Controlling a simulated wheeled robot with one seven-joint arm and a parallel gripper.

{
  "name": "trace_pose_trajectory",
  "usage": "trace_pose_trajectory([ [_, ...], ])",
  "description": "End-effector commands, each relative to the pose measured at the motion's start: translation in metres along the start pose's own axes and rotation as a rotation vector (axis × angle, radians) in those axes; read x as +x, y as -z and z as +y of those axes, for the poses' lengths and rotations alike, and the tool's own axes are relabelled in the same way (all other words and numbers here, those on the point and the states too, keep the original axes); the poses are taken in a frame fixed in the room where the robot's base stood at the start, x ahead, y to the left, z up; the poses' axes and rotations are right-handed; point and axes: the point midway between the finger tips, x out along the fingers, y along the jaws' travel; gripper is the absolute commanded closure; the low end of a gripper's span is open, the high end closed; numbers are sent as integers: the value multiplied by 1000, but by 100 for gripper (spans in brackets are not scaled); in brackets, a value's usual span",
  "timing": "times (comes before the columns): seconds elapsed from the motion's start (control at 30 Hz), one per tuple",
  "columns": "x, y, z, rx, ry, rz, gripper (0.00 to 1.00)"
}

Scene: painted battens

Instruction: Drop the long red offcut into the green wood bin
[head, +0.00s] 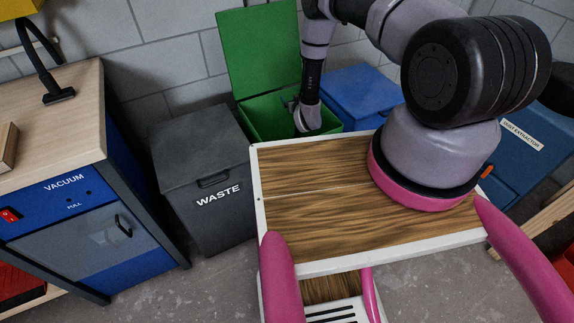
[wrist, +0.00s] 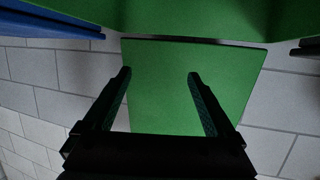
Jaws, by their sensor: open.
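The green wood bin (head: 262,118) stands against the back wall in the head view, its green lid (head: 258,50) raised upright. My gripper (head: 291,104) is at the bin's opening, reached down from above; its fingertips are small and partly hidden there. In the wrist view my gripper (wrist: 159,74) shows two dark fingers spread apart with nothing between them. Behind them are a green panel (wrist: 185,90) and a broad green surface of the bin along the top. No red offcut shows in either view, and the bin's floor cannot be seen.
A closed grey waste bin (head: 205,165) stands left of the green bin, and a closed blue bin (head: 362,92) right of it. A blue vacuum cabinet (head: 85,215) with a wooden top is at the left. Grey floor (head: 215,285) shows in front.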

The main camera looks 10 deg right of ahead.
Motion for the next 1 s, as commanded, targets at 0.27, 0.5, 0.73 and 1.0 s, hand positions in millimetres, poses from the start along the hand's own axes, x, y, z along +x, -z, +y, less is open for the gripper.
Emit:
trace_pose_trajectory([
  [0.27,-12,39,1,0,-1,0,9],
  [0.5,-14,44,0,0,0,0,9],
  [0.73,-14,44,0,0,0,0,9],
  [1.0,-3,99,7,36,-17,-14,9],
])
